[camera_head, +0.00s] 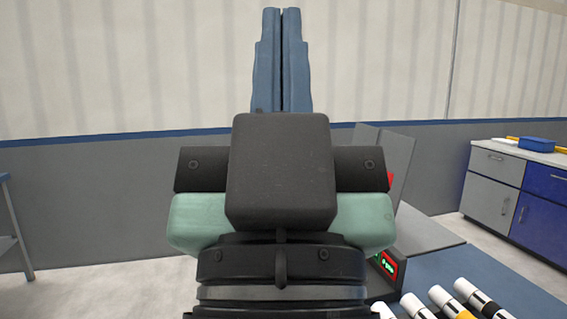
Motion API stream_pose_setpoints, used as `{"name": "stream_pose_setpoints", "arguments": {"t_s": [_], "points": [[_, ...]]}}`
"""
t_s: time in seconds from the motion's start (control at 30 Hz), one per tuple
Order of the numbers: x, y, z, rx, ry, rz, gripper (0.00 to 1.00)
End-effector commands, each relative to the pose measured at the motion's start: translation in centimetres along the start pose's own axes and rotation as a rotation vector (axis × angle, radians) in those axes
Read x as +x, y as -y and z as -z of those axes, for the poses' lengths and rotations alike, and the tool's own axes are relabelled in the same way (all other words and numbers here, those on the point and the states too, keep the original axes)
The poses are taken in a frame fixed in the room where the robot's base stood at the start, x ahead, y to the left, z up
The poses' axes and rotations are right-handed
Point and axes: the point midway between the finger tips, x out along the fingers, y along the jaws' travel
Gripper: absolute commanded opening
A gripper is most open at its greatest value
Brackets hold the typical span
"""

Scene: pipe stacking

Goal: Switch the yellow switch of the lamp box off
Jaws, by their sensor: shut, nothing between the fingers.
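My gripper (282,15) fills the middle of the view and points upward, its two blue-grey fingers shut together with nothing between them. Behind its right side stands a grey box (428,232) with a raised grey panel (396,170). A bit of red shows at the panel's edge beside my gripper. A small red-framed display with green marks (387,265) is on the box's front, low and right of my gripper. My gripper hides much of this box. I see no yellow switch, and I cannot tell whether this is the lamp box.
Several white and black pipes (444,300), one with a yellow band, lie on a blue table (470,270) at the lower right. A grey and blue cabinet (490,183) with a blue tray (541,145) stands at the far right. A blue table edge (15,230) shows at the left.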

Motion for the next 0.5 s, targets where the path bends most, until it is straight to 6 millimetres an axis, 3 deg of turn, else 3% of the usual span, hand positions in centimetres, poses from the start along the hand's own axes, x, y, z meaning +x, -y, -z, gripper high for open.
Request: {"name": "stream_pose_setpoints", "arguments": {"t_s": [0.03, 0.4, 0.5], "points": [[2.6, 0.0, 2.5, 0.0, 0.0, 0.0, 0.0], [11.5, 0.0, 10.9, 0.001, 0.0, 0.001, 0.0], [13.0, 0.0, 12.3, 0.001, 0.0, 0.001, 0.0]]}}
